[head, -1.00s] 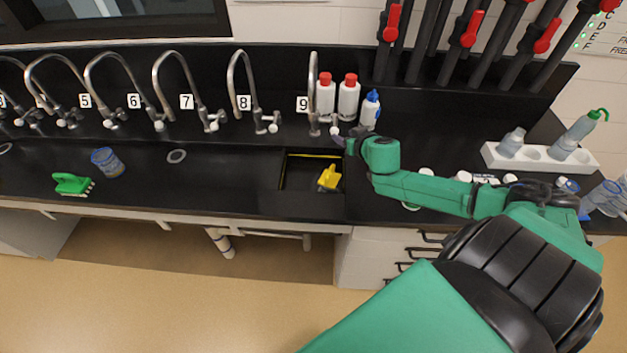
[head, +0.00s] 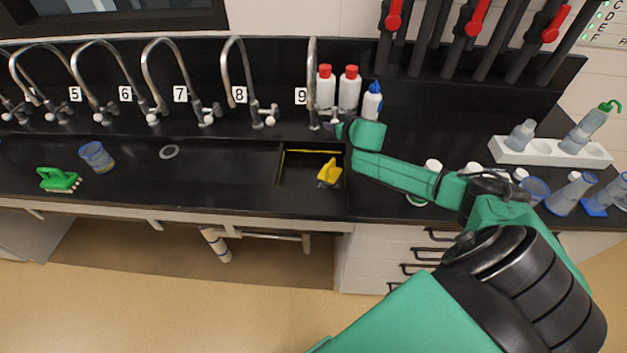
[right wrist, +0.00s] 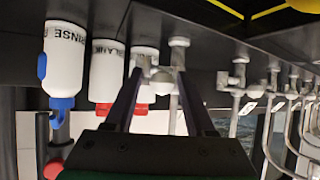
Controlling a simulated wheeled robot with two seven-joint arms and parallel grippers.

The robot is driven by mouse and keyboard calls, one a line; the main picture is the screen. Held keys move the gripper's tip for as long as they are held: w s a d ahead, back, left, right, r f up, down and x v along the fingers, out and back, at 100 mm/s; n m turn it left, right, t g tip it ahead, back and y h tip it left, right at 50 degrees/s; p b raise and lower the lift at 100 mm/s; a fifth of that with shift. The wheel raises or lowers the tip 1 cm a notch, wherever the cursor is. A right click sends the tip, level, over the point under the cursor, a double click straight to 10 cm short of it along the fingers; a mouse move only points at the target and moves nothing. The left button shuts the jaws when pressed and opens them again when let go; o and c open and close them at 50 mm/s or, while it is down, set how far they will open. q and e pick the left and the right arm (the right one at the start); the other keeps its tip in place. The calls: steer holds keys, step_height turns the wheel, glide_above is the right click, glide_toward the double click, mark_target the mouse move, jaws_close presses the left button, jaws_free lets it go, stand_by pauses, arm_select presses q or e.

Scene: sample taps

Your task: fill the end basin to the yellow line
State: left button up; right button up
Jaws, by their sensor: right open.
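A yellow object (head: 328,170) is in the basin. I cannot make out a water level. Tap 9 (head: 312,85) stands behind the basin, with its handle (head: 331,124) on the right side. My right gripper (head: 342,130) is at that handle. In the right wrist view, its fingers (right wrist: 163,78) are open on either side of the tap's pale handle (right wrist: 160,82). I cannot tell whether they touch. My left gripper is out of view.
Several other taps (head: 247,80) line the counter to the left. A green brush (head: 58,179) and a beaker (head: 97,156) lie on the left. A white rack (head: 510,156) is at right.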

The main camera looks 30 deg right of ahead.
steer(key=shift+s+d+p, duration=0.1)
steer(key=shift+s+d, duration=0.15)
steer(key=shift+d, duration=0.75)
steer(key=shift+s+d+p, duration=0.1)
steer(key=shift+s+d, duration=0.2)
steer(key=shift+d, duration=0.75)
steer(key=shift+s+d+p, duration=0.1)
steer(key=shift+s+d, duration=0.15)
steer(key=shift+d, duration=0.75)
stand_by(5.0)
